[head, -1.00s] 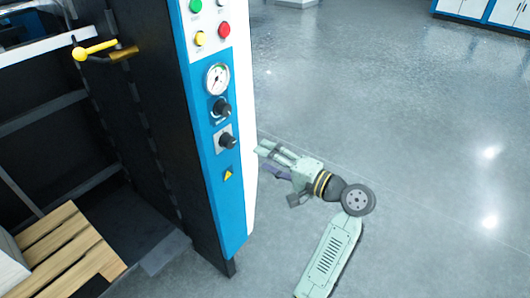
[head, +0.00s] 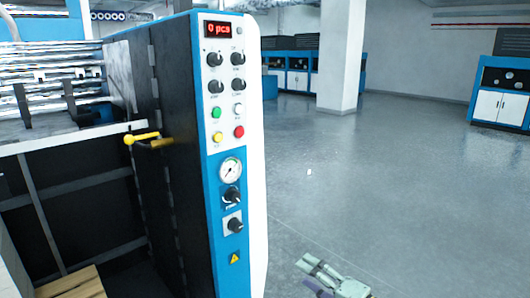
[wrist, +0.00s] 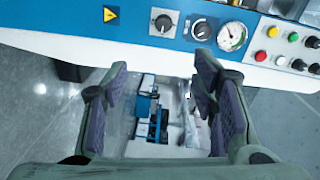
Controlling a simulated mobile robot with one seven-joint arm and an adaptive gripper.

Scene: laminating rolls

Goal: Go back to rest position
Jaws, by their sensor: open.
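My gripper (head: 312,273) shows at the bottom edge of the head view, pale green with purple finger pads. It is to the right of the blue and white control panel (head: 206,190). In the wrist view my gripper (wrist: 160,75) has its two fingers wide apart with nothing between them. The control panel (wrist: 225,62) runs across the top of that view, beyond the fingertips. Most of my arm is below the head view's edge.
A dark machine body (head: 110,200) with a yellow-tipped lever (head: 143,138) stands at left. Wooden slats (head: 78,287) lie low inside it. Open grey floor (head: 390,190) is at right. A white pillar (head: 341,50) and blue cabinets (head: 500,85) stand farther back.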

